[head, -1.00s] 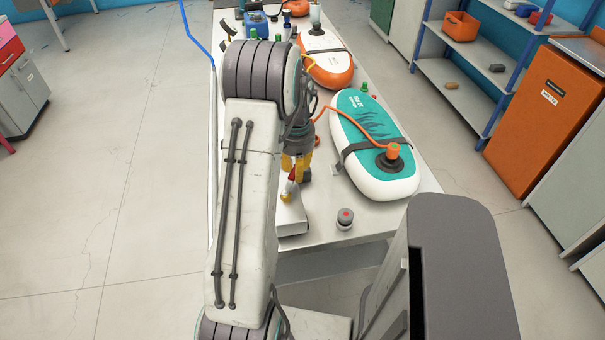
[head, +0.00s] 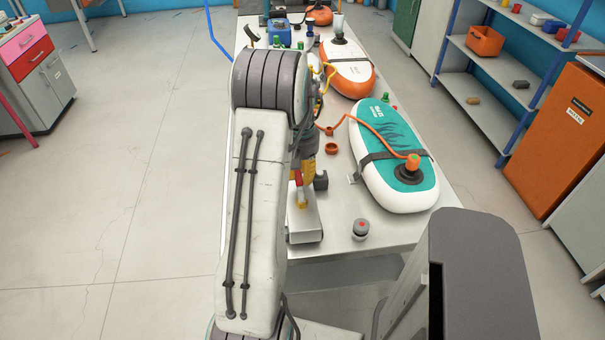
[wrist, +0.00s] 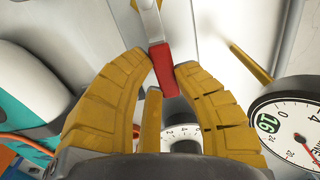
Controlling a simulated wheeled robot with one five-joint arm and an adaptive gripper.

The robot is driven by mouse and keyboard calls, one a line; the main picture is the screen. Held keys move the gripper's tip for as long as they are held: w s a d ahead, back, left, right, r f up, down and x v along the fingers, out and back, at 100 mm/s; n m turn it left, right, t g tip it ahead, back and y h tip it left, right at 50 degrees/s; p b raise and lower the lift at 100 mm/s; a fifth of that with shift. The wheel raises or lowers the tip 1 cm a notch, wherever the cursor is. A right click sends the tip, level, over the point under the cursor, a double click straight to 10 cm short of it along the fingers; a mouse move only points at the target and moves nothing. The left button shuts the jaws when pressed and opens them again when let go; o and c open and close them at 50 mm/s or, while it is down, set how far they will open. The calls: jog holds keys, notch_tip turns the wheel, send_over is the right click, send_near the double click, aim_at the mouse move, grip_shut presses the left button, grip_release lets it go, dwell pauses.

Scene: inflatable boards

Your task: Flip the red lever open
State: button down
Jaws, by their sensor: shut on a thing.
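The red lever (wrist: 161,72) shows in the wrist view at top centre, between the tips of the yellow fingers of my gripper (wrist: 160,62). The gripper is shut on it. A pale metal arm reaches up from the lever, and a yellow bar hangs below it. In the head view my gripper (head: 306,170) is beyond my arm, low over the near left of the table, above a white box (head: 305,226).
A large pressure gauge (wrist: 290,125) is at the right of the wrist view, with a smaller dial (wrist: 180,132) below the lever. On the table, a teal-and-white board (head: 397,180) with an orange hose and a small grey knob with a red top (head: 360,229) stand to the right.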

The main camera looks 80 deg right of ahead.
aim_at(300, 175)
jog(key=shift+a+f, duration=0.1)
jog(key=shift+a, duration=0.05)
jog(key=c, duration=0.9)
grip_release()
notch_tip(300, 175, up, 12)
jog(key=shift+r, duration=0.1)
dwell(0.8)
